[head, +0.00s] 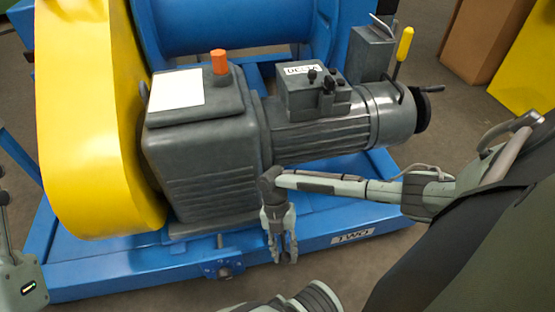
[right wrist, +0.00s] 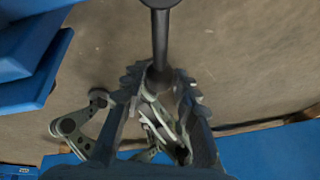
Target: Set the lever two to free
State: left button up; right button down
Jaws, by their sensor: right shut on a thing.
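My right gripper (head: 282,256) points down beside the blue base frame, in front of the grey motor unit. In the right wrist view its jaws (right wrist: 162,85) are shut on a dark grey lever (right wrist: 160,45), a thin rod with a rounded end at the top edge. The jaws hide part of the rod. In the head view I cannot make out this lever or its setting. A label reading TWO (head: 352,237) is on the frame, right of the gripper. My left gripper does not show clearly.
A blue plate with holes (head: 222,268) is on the frame's front, left of the gripper. The yellow guard (head: 85,120) and grey gearbox (head: 205,150) stand behind. A yellow-handled lever (head: 404,45) rises at the motor's right. Bare floor (head: 440,130) lies right of the frame.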

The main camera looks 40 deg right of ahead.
jog(key=shift+s+d+n+h, duration=0.25)
jog(key=shift+d+n+h, duration=0.25)
jog(key=shift+n, duration=0.3)
jog(key=shift+d, duration=0.1)
jog(key=shift+s+d, duration=0.1)
jog(key=c, duration=1.1)
grip_release()
jog(key=shift+c, duration=0.2)
notch_tip(320, 180, up, 10)
